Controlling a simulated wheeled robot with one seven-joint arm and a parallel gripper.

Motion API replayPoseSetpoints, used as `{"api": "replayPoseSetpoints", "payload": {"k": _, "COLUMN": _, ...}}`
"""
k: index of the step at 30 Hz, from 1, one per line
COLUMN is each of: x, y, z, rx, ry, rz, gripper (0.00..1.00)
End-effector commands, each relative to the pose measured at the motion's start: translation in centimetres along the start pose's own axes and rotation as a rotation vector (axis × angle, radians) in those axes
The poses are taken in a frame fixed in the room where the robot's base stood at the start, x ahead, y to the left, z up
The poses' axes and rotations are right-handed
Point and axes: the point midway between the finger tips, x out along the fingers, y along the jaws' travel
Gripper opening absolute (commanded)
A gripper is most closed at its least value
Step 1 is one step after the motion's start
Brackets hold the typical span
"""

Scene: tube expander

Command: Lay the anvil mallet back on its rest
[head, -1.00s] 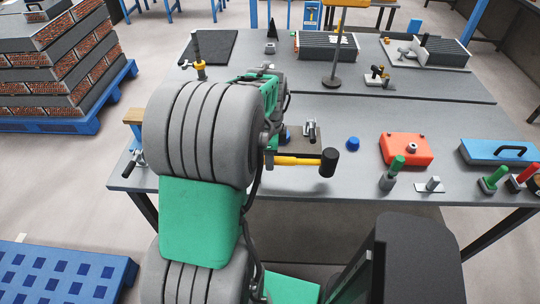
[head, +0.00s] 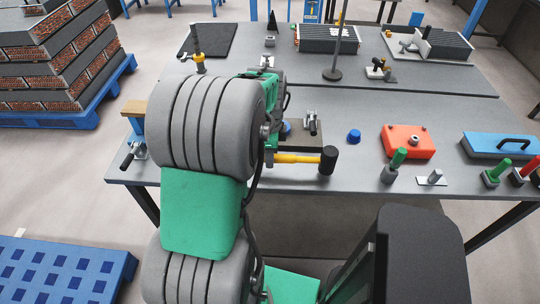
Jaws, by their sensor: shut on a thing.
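The mallet (head: 328,160) has a black head and a yellow handle (head: 297,158). It lies level across the picture near the table's front edge, its head to the right. The handle's left end runs into my gripper (head: 269,157), which is shut on it. My arm hides most of the gripper, and the fingers barely show. I cannot tell the mallet's height above the table (head: 440,140). I cannot make out the mallet's rest for certain; part of the table behind my arm is hidden.
A clamp (head: 311,122) stands just behind the mallet. A wooden-topped blue stand (head: 134,109) is at the left edge. A thin pole (head: 337,48) stands further back.

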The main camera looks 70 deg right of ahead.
Motion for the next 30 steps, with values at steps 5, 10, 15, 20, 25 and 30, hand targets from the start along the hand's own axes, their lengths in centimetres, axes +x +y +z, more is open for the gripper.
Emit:
{"api": "replayPoseSetpoints", "payload": {"k": 5, "x": 0.0, "y": -0.1, "z": 0.0, "rx": 0.0, "ry": 0.001, "rz": -0.003, "gripper": 0.0}}
{"api": "replayPoseSetpoints", "payload": {"k": 10, "x": 0.4, "y": -0.1, "z": 0.0, "rx": 0.0, "ry": 0.001, "rz": -0.003, "gripper": 0.0}}
{"api": "replayPoseSetpoints", "payload": {"k": 15, "x": 0.7, "y": -0.1, "z": 0.0, "rx": 0.0, "ry": 0.001, "rz": -0.003, "gripper": 0.0}}
{"api": "replayPoseSetpoints", "payload": {"k": 20, "x": 1.0, "y": -0.1, "z": 0.0, "rx": 0.0, "ry": 0.001, "rz": -0.003, "gripper": 0.0}}
{"api": "replayPoseSetpoints", "payload": {"k": 25, "x": 1.3, "y": -0.1, "z": 0.0, "rx": 0.0, "ry": 0.001, "rz": -0.003, "gripper": 0.0}}
{"api": "replayPoseSetpoints", "payload": {"k": 30, "x": 1.6, "y": -0.1, "z": 0.0, "rx": 0.0, "ry": 0.001, "rz": -0.002, "gripper": 0.0}}
